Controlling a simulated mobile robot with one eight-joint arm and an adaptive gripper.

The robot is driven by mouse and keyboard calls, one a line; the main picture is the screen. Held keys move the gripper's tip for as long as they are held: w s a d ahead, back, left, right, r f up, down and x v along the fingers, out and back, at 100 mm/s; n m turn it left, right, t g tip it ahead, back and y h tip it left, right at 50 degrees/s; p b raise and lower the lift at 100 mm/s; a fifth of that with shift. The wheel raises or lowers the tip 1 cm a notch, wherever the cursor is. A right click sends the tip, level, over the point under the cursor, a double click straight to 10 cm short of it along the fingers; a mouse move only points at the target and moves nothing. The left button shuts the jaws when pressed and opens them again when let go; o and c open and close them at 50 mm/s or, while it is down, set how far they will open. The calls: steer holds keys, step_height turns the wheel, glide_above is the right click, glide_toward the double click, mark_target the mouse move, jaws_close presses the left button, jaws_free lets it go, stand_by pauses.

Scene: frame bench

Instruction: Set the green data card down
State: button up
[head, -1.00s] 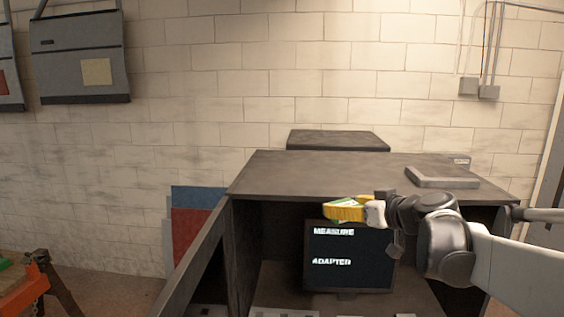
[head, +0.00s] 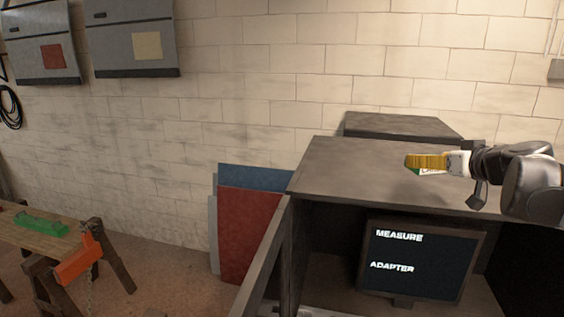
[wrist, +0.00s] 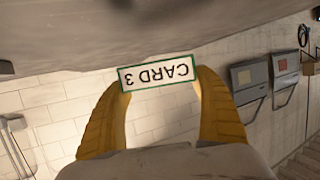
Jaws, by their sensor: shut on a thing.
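The green data card (wrist: 156,73) is a white label with a green border, reading "CARD 3" upside down in the wrist view. My gripper (wrist: 158,84) has yellow fingers shut on the card's two ends. In the head view my gripper (head: 425,162) is at the right, in front of the dark cabinet's top (head: 350,165). A sliver of the card (head: 431,172) shows below the yellow fingers there. The card is held in the air. Most of it is hidden by the fingers in the head view.
A screen (head: 420,262) reading "MEASURE" and "ADAPTER" stands inside the cabinet. Red and blue panels (head: 250,230) lean at the cabinet's left. A wooden sawhorse bench (head: 30,236) with a green piece (head: 42,224) and an orange clamp (head: 80,262) stands far left. Floor between is clear.

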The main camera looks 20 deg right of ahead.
mark_target(411, 190)
steer(key=shift+w+a+f, duration=0.4)
steer(key=shift+w, duration=0.2)
steer(key=shift+w+a+f, duration=0.4)
steer(key=shift+w, duration=0.2)
steer(key=shift+a+f+p, duration=0.15)
steer(key=shift+f+p, duration=0.2)
steer(key=shift+f, duration=0.15)
step_height(411, 190, down, 4)
steer(key=shift+w+r+p, duration=0.15)
steer(key=shift+r+p, duration=0.1)
steer(key=shift+p, duration=0.05)
steer(key=o, duration=1.2)
steer(key=shift+f, duration=0.1)
